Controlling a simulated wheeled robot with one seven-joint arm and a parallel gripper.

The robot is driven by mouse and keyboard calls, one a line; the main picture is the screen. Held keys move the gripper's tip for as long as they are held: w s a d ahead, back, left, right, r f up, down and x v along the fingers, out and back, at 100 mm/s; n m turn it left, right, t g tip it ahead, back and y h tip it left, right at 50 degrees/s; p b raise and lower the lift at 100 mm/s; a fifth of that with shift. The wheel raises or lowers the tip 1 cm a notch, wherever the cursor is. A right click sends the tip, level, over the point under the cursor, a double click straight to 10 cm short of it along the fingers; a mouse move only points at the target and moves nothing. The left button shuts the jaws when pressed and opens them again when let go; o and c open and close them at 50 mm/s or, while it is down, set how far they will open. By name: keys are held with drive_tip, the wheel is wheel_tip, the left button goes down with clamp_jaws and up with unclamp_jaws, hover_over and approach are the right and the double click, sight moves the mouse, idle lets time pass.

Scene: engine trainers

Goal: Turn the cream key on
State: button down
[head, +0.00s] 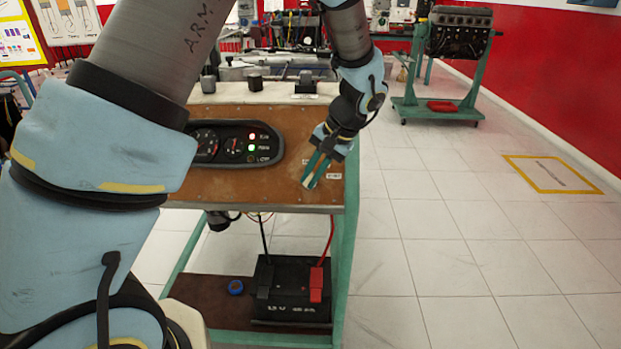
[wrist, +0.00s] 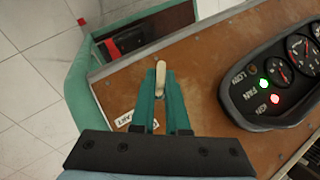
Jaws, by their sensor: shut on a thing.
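The cream key (wrist: 160,78) stands out from the brown panel (wrist: 208,57) of the trainer, between the two green fingertips of my gripper (wrist: 160,88) in the wrist view. My gripper is shut on it. In the head view my gripper (head: 312,181) reaches down to the right part of the brown panel (head: 265,185). The key is mostly hidden by the fingers there. Left of it, the gauge cluster (head: 228,165) shows a lit red lamp (head: 252,136) above a lit green lamp (head: 251,147).
A black battery (head: 290,292) with a red terminal cover (head: 316,284) sits on the lower shelf. An engine on a green stand (head: 440,105) is at the back right. The tiled floor on the right is clear.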

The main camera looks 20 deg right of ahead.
drive_tip(key=shift+m+t, duration=0.3)
drive_tip(key=shift+m, duration=0.1)
drive_tip(key=c, duration=0.9)
unclamp_jaws()
drive_tip(key=b+v, duration=0.2)
drive_tip(key=v, duration=0.8)
drive_tip(key=shift+d+r, duration=0.3)
drive_tip(key=shift+d, duration=0.05)
drive_tip(key=shift+a, duration=0.1)
